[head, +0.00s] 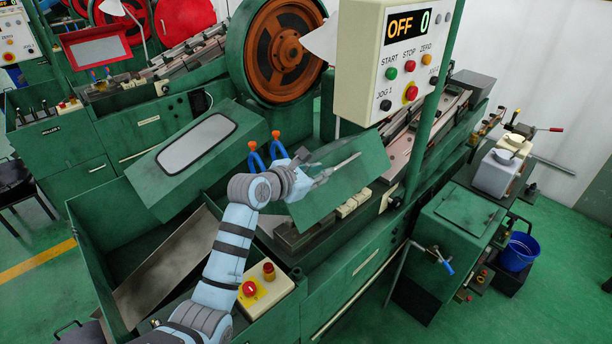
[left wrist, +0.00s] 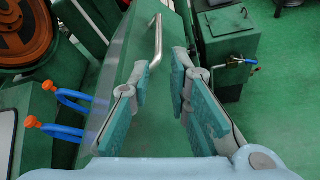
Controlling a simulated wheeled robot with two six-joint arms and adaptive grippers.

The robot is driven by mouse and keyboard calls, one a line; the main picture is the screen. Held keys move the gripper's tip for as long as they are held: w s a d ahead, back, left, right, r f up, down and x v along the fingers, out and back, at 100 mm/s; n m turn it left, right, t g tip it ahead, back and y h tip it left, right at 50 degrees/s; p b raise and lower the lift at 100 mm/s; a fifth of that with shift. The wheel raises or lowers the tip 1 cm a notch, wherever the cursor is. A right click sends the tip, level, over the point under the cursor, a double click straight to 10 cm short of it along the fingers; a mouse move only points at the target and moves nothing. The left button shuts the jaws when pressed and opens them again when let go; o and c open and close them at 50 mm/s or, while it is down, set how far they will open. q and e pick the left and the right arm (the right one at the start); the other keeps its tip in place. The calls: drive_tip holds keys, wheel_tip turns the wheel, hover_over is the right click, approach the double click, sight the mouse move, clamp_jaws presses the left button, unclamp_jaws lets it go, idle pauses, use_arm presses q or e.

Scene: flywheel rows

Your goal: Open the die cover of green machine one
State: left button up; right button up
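The green die cover (head: 345,185) is a tilted flat panel below the control box of the nearest machine. A thin metal bar handle (head: 338,167) runs along it. In the left wrist view the cover (left wrist: 120,75) fills the middle, and its handle (left wrist: 157,40) stands upright in the picture just beyond my fingers. My left gripper (head: 312,172) is over the cover's left part; its two fingers (left wrist: 160,72) are apart with a gap between them. The handle's near end shows in line with this gap; I cannot tell whether it lies between the fingertips. My right gripper is not in view.
The control box (head: 397,50) reads OFF 0. Blue levers with orange knobs (head: 276,135) stand close left of my gripper. A brown flywheel (head: 285,48) is behind. A small red-button box (head: 265,288) sits by my forearm. A green cabinet (head: 455,235) stands at right.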

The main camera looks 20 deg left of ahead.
use_arm(q)
drive_tip(key=shift+v, duration=2.6)
drive_tip(key=shift+d, duration=0.1)
